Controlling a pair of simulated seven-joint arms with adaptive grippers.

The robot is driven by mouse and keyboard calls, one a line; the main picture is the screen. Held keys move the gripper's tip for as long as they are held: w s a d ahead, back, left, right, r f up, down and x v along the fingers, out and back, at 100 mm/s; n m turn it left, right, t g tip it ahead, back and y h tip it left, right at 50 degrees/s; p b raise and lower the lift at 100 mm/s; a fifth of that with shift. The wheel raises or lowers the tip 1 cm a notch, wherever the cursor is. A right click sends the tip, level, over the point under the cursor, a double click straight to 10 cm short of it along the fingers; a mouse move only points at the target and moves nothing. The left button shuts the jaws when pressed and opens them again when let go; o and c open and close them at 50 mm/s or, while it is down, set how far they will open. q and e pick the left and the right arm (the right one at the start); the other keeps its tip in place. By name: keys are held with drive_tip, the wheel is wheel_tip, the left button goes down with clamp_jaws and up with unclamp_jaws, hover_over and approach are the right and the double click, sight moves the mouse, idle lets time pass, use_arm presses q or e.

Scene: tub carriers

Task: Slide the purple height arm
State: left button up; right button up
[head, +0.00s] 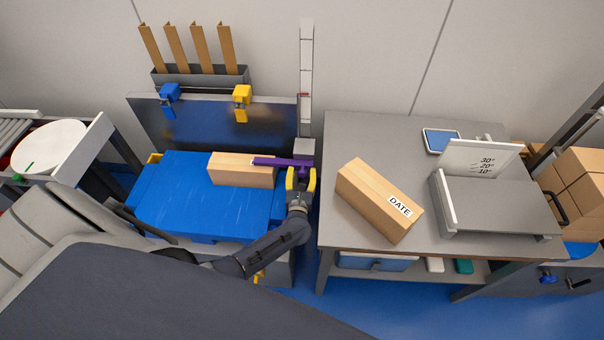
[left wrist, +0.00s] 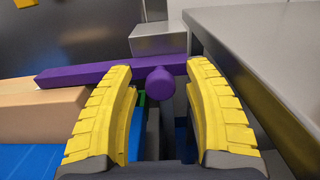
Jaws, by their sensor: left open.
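The purple height arm (head: 275,162) reaches left from the slider block (head: 305,148) on the upright scale post (head: 306,80), over a cardboard box (head: 242,177) on the blue surface. In the left wrist view the purple arm (left wrist: 95,72) crosses above the box (left wrist: 40,115), and its round purple knob (left wrist: 160,82) faces me. My left gripper (head: 301,178) has its yellow fingers apart. In the left wrist view the open fingers (left wrist: 162,90) stand on either side of the knob, with visible gaps; contact is not seen. My right gripper is not in view.
The grey table (head: 350,225) stands close on the right, its edge near my left gripper. It holds a box labelled DATE (head: 380,200), a tilted grey stand (head: 500,205) and a tablet (head: 441,141). A dark panel (head: 215,125) stands behind the blue surface (head: 185,205).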

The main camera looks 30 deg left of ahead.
use_arm(q)
clamp_jaws()
idle(0.4)
